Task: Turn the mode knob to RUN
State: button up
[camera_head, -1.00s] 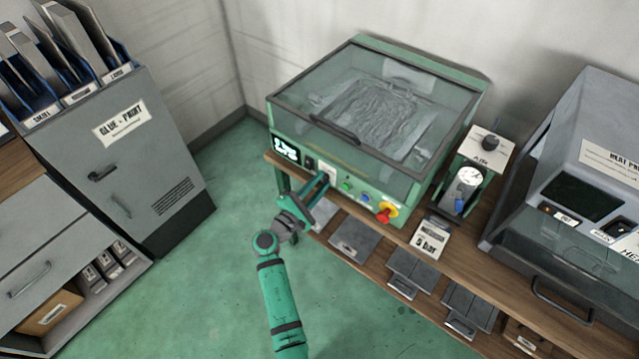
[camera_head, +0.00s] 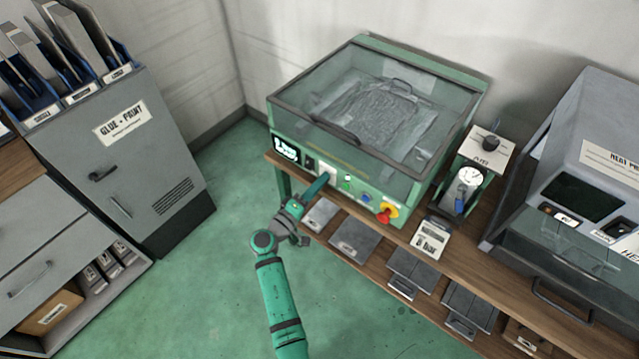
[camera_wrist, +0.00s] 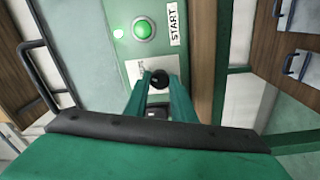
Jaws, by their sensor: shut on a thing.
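The mode knob (camera_wrist: 160,78) is a small black round knob on the front panel of the green machine (camera_head: 366,146), seen in the wrist view. A white label plate lies around it; its lettering is too small to read. My gripper (camera_wrist: 159,80) is shut on the knob, with one green finger at each side. In the head view my gripper (camera_head: 324,180) reaches the left part of the panel and hides the knob. Which mode the knob points to cannot be told.
A red knob on yellow (camera_head: 387,212) is at the panel's right. The clear lid with its dark handle (camera_head: 337,131) is above. The floor at left is clear.

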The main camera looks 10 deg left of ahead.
jog(key=shift+a+f+m, duration=0.1)
jog(key=shift+m, duration=1)
jog(key=o, duration=1.1)
jog(key=shift+c, duration=0.2)
jog(key=v, duration=1.1)
jog(key=shift+f, duration=0.1)
